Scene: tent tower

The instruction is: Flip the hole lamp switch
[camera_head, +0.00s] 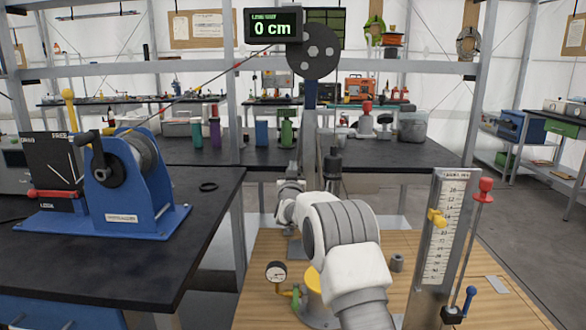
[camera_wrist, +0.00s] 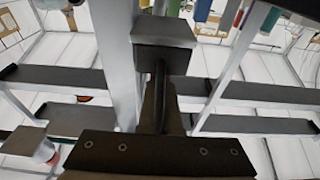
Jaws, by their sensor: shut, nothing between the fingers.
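I cannot pick out a hole lamp switch for certain in either view. In the wrist view, my gripper (camera_wrist: 160,75) is shut, with its dark fingers together and empty. The fingers point up the picture toward a grey block (camera_wrist: 165,32), and I cannot tell whether they touch it. A pale upright post (camera_wrist: 115,60) runs close to the left of the fingers. In the head view, my white arm reaches forward over the wooden bench, and I cannot clearly make out the fingertips.
A blue winch (camera_head: 135,185) stands on the black table at left. A tall post carries a pulley (camera_head: 315,52) beside a display (camera_head: 272,26) reading 0 cm. A scale (camera_head: 440,225), a red-knobbed rod (camera_head: 484,192) and a small gauge (camera_head: 277,271) stand around my arm.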

